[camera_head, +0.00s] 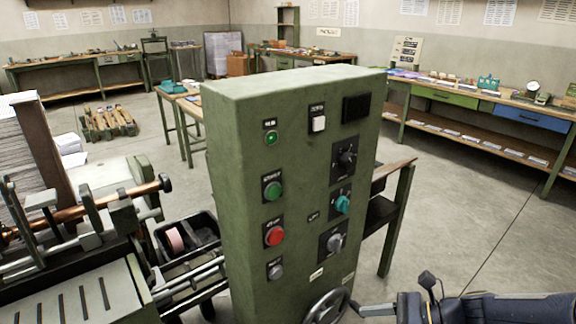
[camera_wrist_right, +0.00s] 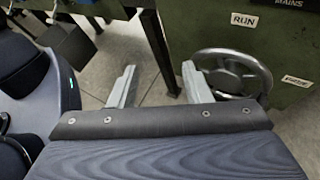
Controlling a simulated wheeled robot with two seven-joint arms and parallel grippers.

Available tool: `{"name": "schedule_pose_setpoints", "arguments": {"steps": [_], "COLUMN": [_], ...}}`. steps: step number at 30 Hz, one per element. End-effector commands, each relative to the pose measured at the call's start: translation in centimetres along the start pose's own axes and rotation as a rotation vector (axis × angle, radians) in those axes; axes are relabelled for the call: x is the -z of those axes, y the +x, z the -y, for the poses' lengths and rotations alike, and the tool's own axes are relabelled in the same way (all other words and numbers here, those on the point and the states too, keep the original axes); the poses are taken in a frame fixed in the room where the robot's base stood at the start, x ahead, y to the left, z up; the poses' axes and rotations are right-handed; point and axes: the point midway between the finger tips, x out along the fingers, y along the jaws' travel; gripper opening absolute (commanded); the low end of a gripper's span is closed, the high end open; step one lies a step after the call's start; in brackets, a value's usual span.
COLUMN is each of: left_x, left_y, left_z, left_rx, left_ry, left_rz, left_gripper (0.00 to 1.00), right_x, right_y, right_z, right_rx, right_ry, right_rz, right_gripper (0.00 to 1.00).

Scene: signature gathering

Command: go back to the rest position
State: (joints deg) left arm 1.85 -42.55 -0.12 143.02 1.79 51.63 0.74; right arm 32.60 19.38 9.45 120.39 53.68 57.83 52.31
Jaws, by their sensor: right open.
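My right gripper (camera_head: 372,310) comes in at the bottom right of the head view, low in front of the green control cabinet (camera_head: 300,180). In the right wrist view, the two fingers of this gripper (camera_wrist_right: 160,80) stand wide apart with nothing between them. A grey handwheel (camera_head: 327,306) is at the cabinet's lower front, close to the gripper. In the right wrist view the handwheel (camera_wrist_right: 232,75) is beside the right finger; I cannot tell whether they touch. My left gripper is not in view.
The cabinet front has a green button (camera_head: 273,191), a red button (camera_head: 274,236) and a teal knob (camera_head: 342,204). A machine with a copper-coloured roller (camera_head: 75,210) stands at the left. Workbenches (camera_head: 500,100) line the walls. The floor (camera_head: 450,210) right of the cabinet is clear.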

Motion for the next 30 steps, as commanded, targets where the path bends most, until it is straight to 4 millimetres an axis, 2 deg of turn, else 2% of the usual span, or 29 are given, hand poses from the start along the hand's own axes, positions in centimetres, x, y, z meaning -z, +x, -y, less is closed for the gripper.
{"name": "schedule_pose_setpoints", "arguments": {"steps": [1,6,10,15,18,21,29,30], "left_x": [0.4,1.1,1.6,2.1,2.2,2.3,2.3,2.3], "left_y": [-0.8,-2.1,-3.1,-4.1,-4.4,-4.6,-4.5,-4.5], "left_z": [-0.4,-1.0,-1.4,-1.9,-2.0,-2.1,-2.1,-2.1], "left_rx": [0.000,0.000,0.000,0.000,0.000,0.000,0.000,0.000], "left_ry": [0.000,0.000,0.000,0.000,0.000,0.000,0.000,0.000], "left_rz": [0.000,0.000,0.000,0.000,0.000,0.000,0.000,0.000], "left_gripper": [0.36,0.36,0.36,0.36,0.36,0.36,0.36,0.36], "right_x": [-2.0,-4.3,-5.2,-5.3,-5.2,-5.0,-4.8,-4.8], "right_y": [-1.1,-4.3,-7.1,-10.1,-11.3,-11.9,-12.1,-12.1], "right_z": [-2.2,-8.2,-11.9,-14.7,-15.4,-15.8,-15.8,-15.8], "right_rx": [-0.013,-0.083,-0.142,-0.214,-0.244,-0.264,-0.276,-0.275], "right_ry": [-0.189,-0.791,-1.232,-1.693,-1.863,-1.957,-1.991,-1.990], "right_rz": [-0.079,-0.323,-0.499,-0.698,-0.780,-0.828,-0.847,-0.847], "right_gripper": [0.44,0.44,0.44,0.44,0.44,0.44,0.44,0.39]}}
